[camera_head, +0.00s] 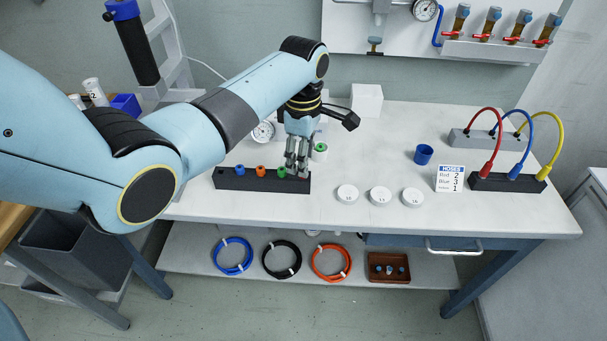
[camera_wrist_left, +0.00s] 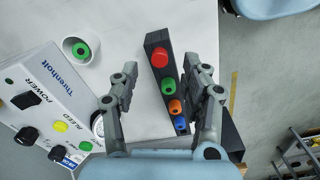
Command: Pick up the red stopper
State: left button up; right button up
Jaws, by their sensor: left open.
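The red stopper (camera_wrist_left: 159,57) stands in the end of a black rack (camera_head: 228,183) in the left wrist view, beside the green stopper (camera_wrist_left: 168,86). In the head view the fingers hide it at the rack's right end. My left gripper (camera_head: 297,166) is over that end, pointing down. In the wrist view its two fingers (camera_wrist_left: 162,68) are spread on either side of the rack, with the red stopper between the tips and no clear contact. The orange stopper (camera_head: 261,171) and blue stopper (camera_head: 240,169) follow along the rack. My right gripper is not in view.
White round caps (camera_head: 380,197), a hose card (camera_head: 450,178) and a blue cup (camera_head: 423,154) are to the right. The table's front strip is clear.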

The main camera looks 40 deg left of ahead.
aim_at(303, 179)
pick_arm(q)
notch_tip(303, 179, down, 3)
jog(key=shift+f, duration=0.2)
jog(key=c, duration=0.8)
jog(key=shift+r, duration=0.15)
